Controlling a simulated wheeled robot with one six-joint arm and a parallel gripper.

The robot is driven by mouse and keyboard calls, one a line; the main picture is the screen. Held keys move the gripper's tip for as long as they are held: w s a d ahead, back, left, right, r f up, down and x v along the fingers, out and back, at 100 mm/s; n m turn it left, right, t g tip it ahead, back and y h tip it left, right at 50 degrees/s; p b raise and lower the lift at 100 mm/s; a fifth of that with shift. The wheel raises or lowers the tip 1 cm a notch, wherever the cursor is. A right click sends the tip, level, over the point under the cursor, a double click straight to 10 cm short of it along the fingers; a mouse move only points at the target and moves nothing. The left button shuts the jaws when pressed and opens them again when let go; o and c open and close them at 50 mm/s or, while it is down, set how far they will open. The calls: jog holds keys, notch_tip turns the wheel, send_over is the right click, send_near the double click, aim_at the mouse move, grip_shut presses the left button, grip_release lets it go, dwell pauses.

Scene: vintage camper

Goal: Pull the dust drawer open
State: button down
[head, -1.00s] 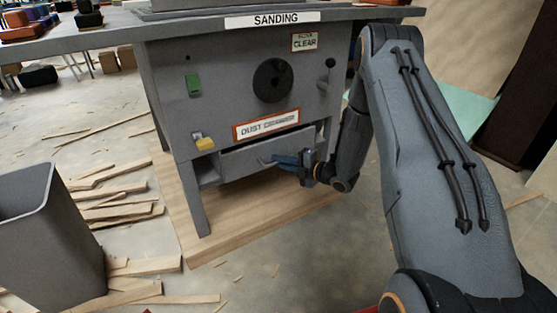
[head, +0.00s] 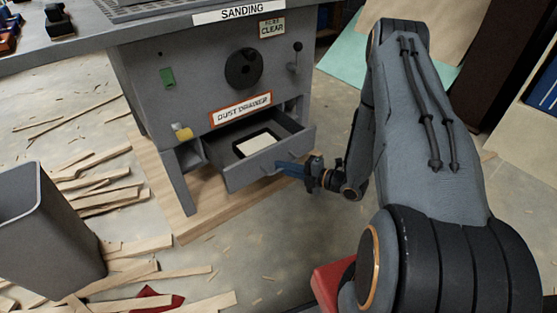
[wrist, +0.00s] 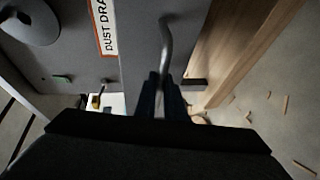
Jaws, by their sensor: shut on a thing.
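The dust drawer (head: 270,166) is a grey drawer low in the front of the grey sanding machine. It stands partly out, and a pale rectangular thing with a dark edge (head: 258,145) shows inside it. A "DUST DRAWER" label (head: 241,109) is above it. My gripper (head: 283,168) is at the drawer front, with its blue fingers shut on the drawer handle. In the wrist view the curved grey handle (wrist: 167,45) runs between the two fingers (wrist: 163,97).
A grey bin (head: 48,235) stands at the left. Wood strips (head: 95,190) litter the floor by the machine. A red piece (head: 155,299) lies at the bottom. A yellow-knobbed switch (head: 183,132) sits left of the drawer. The floor right of the wooden base is mostly clear.

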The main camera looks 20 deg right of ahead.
jog(key=shift+s+d, duration=0.1)
jog(key=shift+s, duration=0.1)
jog(key=c, duration=1.8)
grip_release()
jog(key=shift+c, duration=0.2)
jog(key=p+v, duration=0.1)
jog(key=v, duration=0.6)
jog(key=shift+s+d, duration=0.25)
jog(key=shift+s, duration=0.05)
